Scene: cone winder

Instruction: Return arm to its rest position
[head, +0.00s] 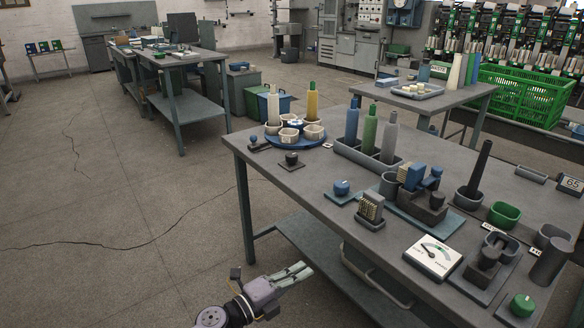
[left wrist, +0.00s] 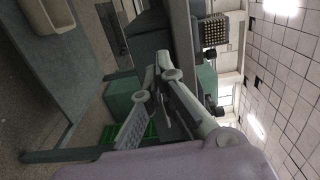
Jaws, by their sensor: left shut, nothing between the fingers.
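My left gripper (head: 302,270) is at the bottom of the head view, left of the near table (head: 330,180) and below the level of its top. Its fingers are together with nothing between them, and it is apart from the table. In the left wrist view the two fingers (left wrist: 165,75) point away from the camera and no object is between them. That view is rotated, with the ceiling at the right. My right gripper is not in either view.
A green crate (head: 520,98) stands behind. Floor at the left is clear.

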